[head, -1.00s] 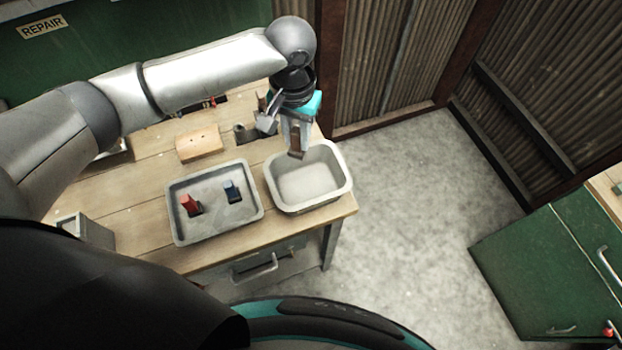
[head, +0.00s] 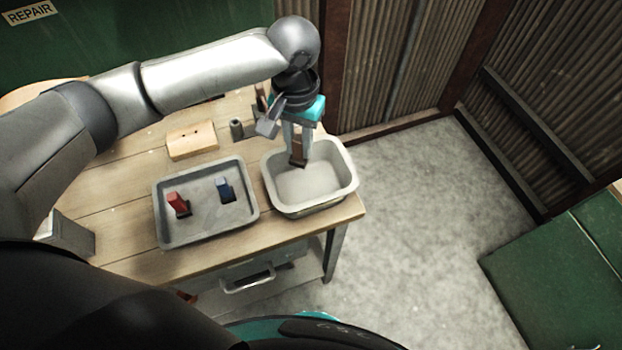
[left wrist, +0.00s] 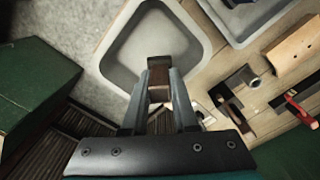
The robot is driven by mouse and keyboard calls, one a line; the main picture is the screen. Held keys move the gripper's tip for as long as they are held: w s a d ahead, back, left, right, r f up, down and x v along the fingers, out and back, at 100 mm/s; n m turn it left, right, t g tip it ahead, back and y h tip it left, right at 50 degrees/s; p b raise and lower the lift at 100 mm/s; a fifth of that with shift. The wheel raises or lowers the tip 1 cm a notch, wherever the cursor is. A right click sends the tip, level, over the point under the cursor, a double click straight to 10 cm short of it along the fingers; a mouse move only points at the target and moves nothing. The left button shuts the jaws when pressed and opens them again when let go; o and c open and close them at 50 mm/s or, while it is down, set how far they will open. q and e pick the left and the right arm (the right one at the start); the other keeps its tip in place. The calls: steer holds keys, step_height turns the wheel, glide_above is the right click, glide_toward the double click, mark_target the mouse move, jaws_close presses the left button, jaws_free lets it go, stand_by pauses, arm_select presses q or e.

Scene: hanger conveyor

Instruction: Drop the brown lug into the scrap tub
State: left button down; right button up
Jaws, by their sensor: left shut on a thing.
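The brown lug (head: 298,150) is held between the fingers of my left gripper (head: 297,150), which is shut on it. The lug also shows in the left wrist view (left wrist: 159,72) at the fingertips. The scrap tub (head: 347,190) is a pale, empty-looking open bin at the right end of the bench. In the head view the lug is over the back part of the tub's opening. In the left wrist view the tub (left wrist: 118,48) lies just beyond the fingertips. My right gripper is not in view.
A grey tray (head: 205,230) with a red lug (head: 177,202) and a blue lug (head: 225,189) stands left of the tub on the wooden bench (head: 120,255). A wooden block (head: 193,140) and a small grey cylinder (head: 236,128) are behind. Bare floor lies right of the bench.

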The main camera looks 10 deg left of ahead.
arm_select(q)
steer(key=c, duration=0.6)
jaws_free()
step_height(320, 180, up, 15)
steer(key=p, duration=0.1)
steer(key=shift+r, duration=0.15)
